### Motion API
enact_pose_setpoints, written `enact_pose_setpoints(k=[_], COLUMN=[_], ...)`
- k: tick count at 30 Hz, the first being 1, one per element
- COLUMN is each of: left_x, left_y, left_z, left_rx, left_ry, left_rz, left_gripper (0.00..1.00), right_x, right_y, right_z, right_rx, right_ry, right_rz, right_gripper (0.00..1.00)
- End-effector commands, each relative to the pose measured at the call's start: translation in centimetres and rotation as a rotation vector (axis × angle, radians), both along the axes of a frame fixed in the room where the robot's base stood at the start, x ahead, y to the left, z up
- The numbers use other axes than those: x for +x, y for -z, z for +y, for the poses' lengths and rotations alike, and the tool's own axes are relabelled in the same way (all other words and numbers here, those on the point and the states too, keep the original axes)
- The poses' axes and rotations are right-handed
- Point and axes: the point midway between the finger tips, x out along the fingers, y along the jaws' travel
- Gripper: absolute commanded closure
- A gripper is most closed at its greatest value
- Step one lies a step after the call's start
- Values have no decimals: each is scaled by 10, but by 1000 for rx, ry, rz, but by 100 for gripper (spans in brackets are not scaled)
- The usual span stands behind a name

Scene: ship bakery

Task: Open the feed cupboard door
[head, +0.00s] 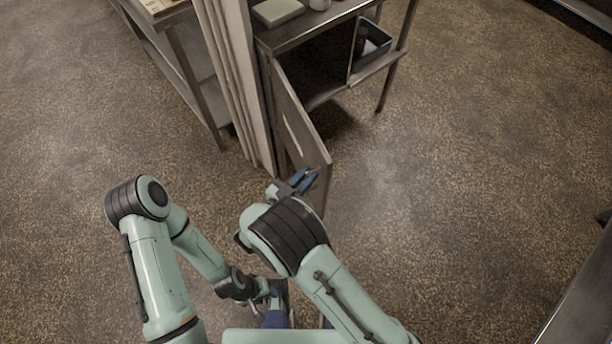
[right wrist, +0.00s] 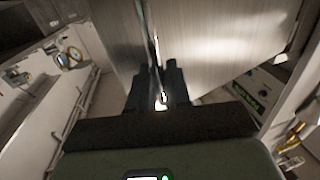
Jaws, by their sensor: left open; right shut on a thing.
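The feed cupboard door (head: 297,128) is a flat grey metal panel standing well open, swung out from the cupboard under a metal counter (head: 300,30). My right gripper (head: 303,179) is at the door's outer end. In the right wrist view its dark fingers (right wrist: 158,98) are shut on a thin part at the door's edge, probably its handle; the exact grip is partly hidden. The door panel (right wrist: 222,48) fills the upper middle there. My left gripper (head: 268,297) is low by my base, open and away from the door; its fingertips are partly hidden.
A black bin (head: 372,42) stands at the cupboard's open right side. Pale upright panels (head: 238,80) stand close left of the door. A metal table (head: 185,60) is further left. The speckled floor (head: 430,170) right of the door is clear.

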Motion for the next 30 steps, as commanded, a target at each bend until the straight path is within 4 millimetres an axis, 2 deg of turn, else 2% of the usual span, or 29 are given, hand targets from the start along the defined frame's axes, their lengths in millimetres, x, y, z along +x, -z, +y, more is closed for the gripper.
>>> enact_pose_setpoints(k=[13, 14, 15, 30], left_x=[0, 0, 0, 0], left_y=[0, 0, 0, 0], left_z=[0, 0, 0, 0], left_rx=[0, 0, 0, 0], left_ry=[0, 0, 0, 0], left_rz=[0, 0, 0, 0], left_gripper=[57, 57, 57, 57], right_x=[-1, -1, -1, 3], right_y=[1, 1, 1, 0], right_z=[0, 0, 0, -3], right_rx=[-3, -3, -3, 0], right_ry=[1, 1, 1, 0], right_rz=[5, 5, 5, 0], right_gripper=[100, 79, 69, 69])
